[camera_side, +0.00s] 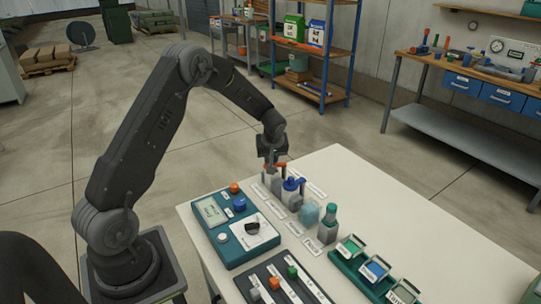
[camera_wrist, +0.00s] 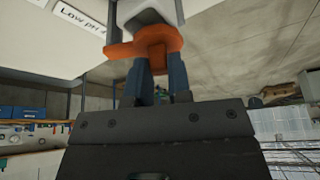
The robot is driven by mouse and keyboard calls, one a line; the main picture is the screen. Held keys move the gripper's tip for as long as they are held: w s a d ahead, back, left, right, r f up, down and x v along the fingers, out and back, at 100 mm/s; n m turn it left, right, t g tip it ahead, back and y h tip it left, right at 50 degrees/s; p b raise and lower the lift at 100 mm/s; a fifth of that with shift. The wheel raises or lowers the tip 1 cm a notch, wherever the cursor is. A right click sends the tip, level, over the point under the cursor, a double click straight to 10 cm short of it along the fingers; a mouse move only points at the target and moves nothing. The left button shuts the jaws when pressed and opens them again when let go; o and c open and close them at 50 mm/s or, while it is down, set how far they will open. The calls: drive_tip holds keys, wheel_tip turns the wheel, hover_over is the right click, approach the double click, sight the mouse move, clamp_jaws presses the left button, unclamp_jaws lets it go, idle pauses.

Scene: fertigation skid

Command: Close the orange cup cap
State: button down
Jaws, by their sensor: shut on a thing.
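The orange cup cap (camera_wrist: 148,45) shows large in the wrist view, against the end of a pale container (camera_wrist: 146,12). Its orange also shows in the side view (camera_side: 282,166) at the far end of the bottle row. My gripper (camera_side: 272,166) points down there, and its two dark fingers (camera_wrist: 157,72) are shut on the orange cap in the wrist view. The fingers and wrist hide part of the cap and container in the side view. I cannot tell whether the cap is fully seated.
A blue-topped bottle (camera_side: 292,188), a pale blue container (camera_side: 308,213) and a green-topped bottle (camera_side: 328,225) stand nearer along the row. A teal control box (camera_side: 236,230) stands left of them. A green rack with lidded boxes (camera_side: 372,270) is at the right. The white table (camera_side: 340,165) is clear at the back right.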

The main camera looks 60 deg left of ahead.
drive_tip(key=d+n+g, duration=0.1)
drive_tip(key=n, duration=0.1)
drive_tip(key=d+n, duration=0.1)
drive_tip(key=n, duration=0.1)
drive_tip(key=shift+s+n+g, duration=0.15)
drive_tip(key=shift+n+g, duration=0.15)
drive_tip(key=shift+g, duration=0.1)
idle(0.4)
drive_tip(key=c, duration=1)
unclamp_jaws()
drive_tip(key=shift+c, duration=0.2)
drive_tip(key=v, duration=1.3)
drive_tip(key=shift+d+r, duration=0.3)
drive_tip(key=shift+r, duration=0.05)
